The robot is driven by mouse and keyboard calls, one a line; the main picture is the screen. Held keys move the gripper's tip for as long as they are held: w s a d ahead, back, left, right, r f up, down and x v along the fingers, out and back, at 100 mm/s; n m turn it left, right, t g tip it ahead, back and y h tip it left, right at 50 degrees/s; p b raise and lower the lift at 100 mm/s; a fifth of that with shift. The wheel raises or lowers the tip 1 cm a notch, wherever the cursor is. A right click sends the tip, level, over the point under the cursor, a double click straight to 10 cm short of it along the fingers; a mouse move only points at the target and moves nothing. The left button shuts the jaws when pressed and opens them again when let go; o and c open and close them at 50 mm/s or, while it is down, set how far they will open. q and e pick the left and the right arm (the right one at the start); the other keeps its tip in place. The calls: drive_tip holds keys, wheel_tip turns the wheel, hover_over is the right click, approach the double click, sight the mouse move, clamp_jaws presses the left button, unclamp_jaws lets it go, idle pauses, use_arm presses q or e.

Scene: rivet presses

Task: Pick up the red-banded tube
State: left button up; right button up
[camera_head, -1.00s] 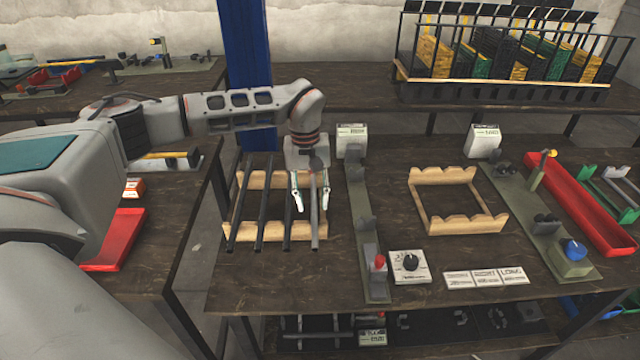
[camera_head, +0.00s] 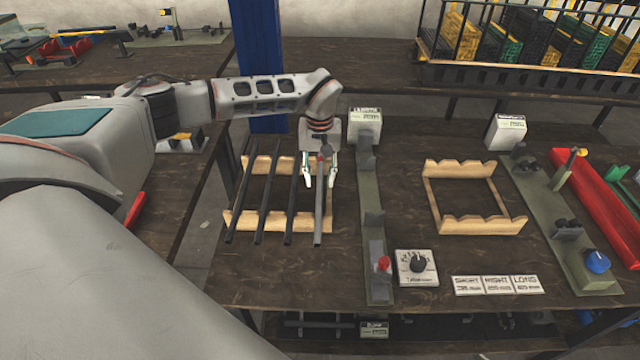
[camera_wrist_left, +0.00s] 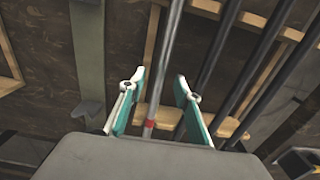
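The red-banded tube is a grey tube (camera_head: 320,210), the rightmost of several tubes lying across the left wooden rack (camera_head: 235,217). In the left wrist view the tube (camera_wrist_left: 168,60) runs between the finger pads, and its red band (camera_wrist_left: 149,123) shows near the gripper body. My left gripper (camera_head: 320,175) is pointed down over the far half of this tube. In the left wrist view my left gripper (camera_wrist_left: 156,92) is open, one finger on each side of the tube, with gaps to it. My right gripper is not in view.
Three dark tubes (camera_head: 268,200) lie beside the grey one on the rack. A green press fixture (camera_head: 372,210) with a red button stands close on the right.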

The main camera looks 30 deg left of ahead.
use_arm(q)
drive_tip(key=shift+f, duration=0.45)
clamp_jaws()
drive_tip(key=shift+w+r, duration=0.1)
drive_tip(key=shift+r, duration=0.1)
